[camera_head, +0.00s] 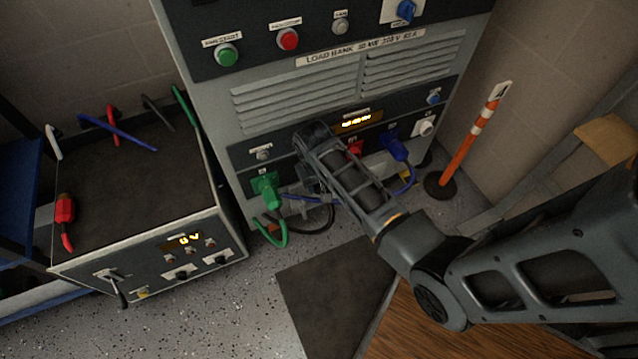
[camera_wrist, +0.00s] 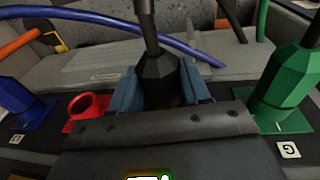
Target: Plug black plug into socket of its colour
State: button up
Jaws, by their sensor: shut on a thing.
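My gripper (camera_wrist: 163,92) is shut on the black plug (camera_wrist: 157,72), with one blue-grey finger on each side and its black cable running up. In the head view my gripper (camera_head: 312,178) is in front of the load bank's lower socket panel, between the green plug and the red socket. The black socket is not visible; my gripper and the plug cover that part of the panel. I cannot tell how far the plug sits in it. The red socket (camera_wrist: 86,108) is empty and also shows in the head view (camera_head: 355,147).
The green plug (camera_head: 267,188) and the blue plug (camera_head: 396,146) sit in their sockets on either side, close to my gripper. Cables hang below the panel. A test unit (camera_head: 150,262) stands left, and an orange post (camera_head: 466,145) stands right.

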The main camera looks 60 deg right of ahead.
jog(key=shift+w+d, duration=0.15)
jog(key=shift+w, duration=0.1)
jog(key=o, duration=1.4)
jog(key=shift+o, duration=0.2)
jog(key=shift+o, duration=1)
jog(key=shift+r, duration=0.1)
jog(key=shift+s+a+r+p, duration=0.1)
jog(key=shift+a+r+p, duration=0.1)
jog(key=shift+r+p, duration=1.05)
jog(key=shift+w+a+r+p, duration=0.1)
jog(key=shift+a+r+p, duration=0.05)
jog(key=shift+r+p, duration=1.05)
jog(key=shift+s+a+r+p, duration=0.1)
jog(key=shift+a+r+p, duration=0.1)
jog(key=shift+r+p, duration=1.05)
jog(key=shift+f, duration=0.35)
jog(key=shift+r, duration=0.1)
